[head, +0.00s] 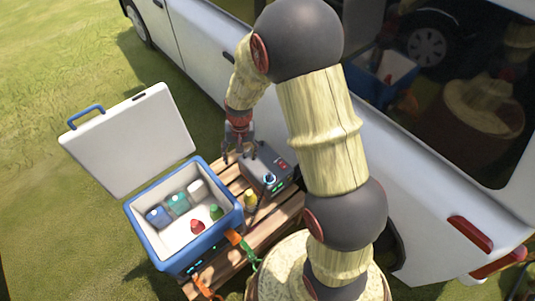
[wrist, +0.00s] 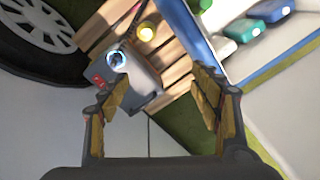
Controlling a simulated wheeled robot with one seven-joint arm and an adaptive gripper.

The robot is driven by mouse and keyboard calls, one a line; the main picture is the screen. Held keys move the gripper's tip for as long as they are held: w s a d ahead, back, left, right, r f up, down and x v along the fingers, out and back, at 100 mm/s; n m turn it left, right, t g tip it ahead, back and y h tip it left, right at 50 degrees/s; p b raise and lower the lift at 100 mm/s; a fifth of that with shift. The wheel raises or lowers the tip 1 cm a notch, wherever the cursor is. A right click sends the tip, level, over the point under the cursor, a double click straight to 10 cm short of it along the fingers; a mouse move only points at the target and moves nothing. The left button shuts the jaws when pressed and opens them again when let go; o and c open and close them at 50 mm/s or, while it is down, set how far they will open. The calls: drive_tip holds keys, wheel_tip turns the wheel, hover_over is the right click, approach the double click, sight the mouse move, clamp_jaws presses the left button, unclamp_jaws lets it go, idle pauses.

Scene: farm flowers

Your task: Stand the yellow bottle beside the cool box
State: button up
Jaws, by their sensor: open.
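The yellow bottle (head: 250,199) stands upright on the wooden slatted table between the cool box and a grey device. My gripper (head: 238,150) is over the far end of the table, behind the grey device. In the wrist view my gripper (wrist: 162,84) is open with nothing between its fingers.
The grey device (head: 268,168) with a glowing blue dial sits on the slatted table (head: 278,213), right of the bottle. Several coloured containers lie inside the cool box. Orange and green straps hang by its near corner. A white vehicle (head: 205,60) stands close behind; grass is open at left.

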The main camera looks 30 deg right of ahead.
drive_tip(key=s+r+n+t, duration=0.1)
drive_tip(key=s+r, duration=0.2)
drive_tip(key=r, duration=0.7)
drive_tip(key=s+r+n+t, duration=0.1)
drive_tip(key=s+r, duration=0.3)
drive_tip(key=r, duration=0.6)
drive_tip(key=s+r+n+t, duration=0.2)
drive_tip(key=s+r, duration=0.8)
drive_tip(key=s, duration=0.5)
drive_tip(key=shift+s+a+r+n+t+h, duration=0.2)
drive_tip(key=shift+a+r+n+t+h, duration=0.2)
drive_tip(key=shift+t, duration=0.1)
drive_tip(key=shift+c, duration=0.4)
